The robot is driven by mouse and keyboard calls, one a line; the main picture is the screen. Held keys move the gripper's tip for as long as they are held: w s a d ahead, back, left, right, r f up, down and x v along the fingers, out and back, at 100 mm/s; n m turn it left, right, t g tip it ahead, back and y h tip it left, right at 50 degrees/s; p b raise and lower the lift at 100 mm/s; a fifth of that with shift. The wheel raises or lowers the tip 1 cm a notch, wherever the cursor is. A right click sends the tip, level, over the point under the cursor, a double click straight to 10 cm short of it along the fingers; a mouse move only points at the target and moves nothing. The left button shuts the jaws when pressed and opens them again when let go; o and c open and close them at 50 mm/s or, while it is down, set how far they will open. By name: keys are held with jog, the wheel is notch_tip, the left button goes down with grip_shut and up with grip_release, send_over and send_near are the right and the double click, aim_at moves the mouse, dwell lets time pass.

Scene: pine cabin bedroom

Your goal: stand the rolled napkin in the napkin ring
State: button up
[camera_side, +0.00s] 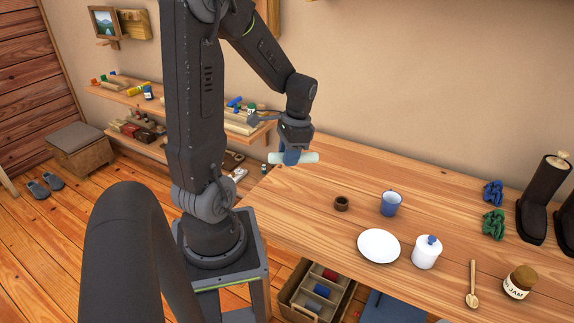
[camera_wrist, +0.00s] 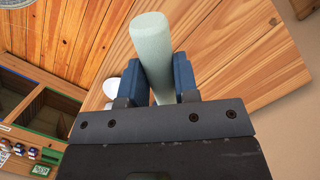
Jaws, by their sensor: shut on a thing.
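The rolled napkin (camera_side: 310,157) is a pale mint cylinder. My gripper (camera_side: 291,157) is shut on it and holds it lying roughly level above the left end of the table. In the wrist view the napkin (camera_wrist: 152,50) sits between the two blue fingers of my gripper (camera_wrist: 160,82), with one end sticking out past them. The napkin ring (camera_side: 341,203) is a small dark brown ring on the table, to the right of and nearer the side camera than my gripper. I cannot make out the ring in the wrist view.
On the wooden table (camera_side: 400,180), a blue mug (camera_side: 390,204) stands right of the ring, with a white plate (camera_side: 379,246) and a lidded white pot (camera_side: 426,253) nearer the camera. A jam jar (camera_side: 518,282), wooden spoon (camera_side: 472,285) and dark boots (camera_side: 541,205) are farther right. The table behind the ring is clear.

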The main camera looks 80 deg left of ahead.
jog(key=shift+w+d+f+n+g+h, duration=0.15)
jog(key=shift+w+n+g, duration=0.15)
jog(key=shift+n, duration=0.2)
jog(key=shift+w+d+f+n+g+h, duration=0.15)
jog(key=shift+w+n+g, duration=0.1)
jog(key=shift+n, duration=0.25)
jog(key=w+a+n+t+h, duration=0.3)
jog(key=w+n+t+h, duration=1.1)
jog(key=n, duration=0.7)
jog(key=shift+w+d+f+g+h, duration=0.1)
jog(key=shift+w+f+g+h, duration=0.25)
jog(key=shift+f, duration=1.95)
jog(key=shift+w+d+f+g+h, duration=0.15)
jog(key=shift+f+g, duration=0.35)
jog(key=shift+f, duration=1.75)
jog(key=shift+w+d+f+g+h, duration=0.1)
jog(key=shift+w+f+g, duration=0.25)
jog(key=shift+f, duration=1.95)
jog(key=shift+s, duration=0.1)
jog(key=o, duration=1.1)
jog(key=shift+c, duration=0.2)
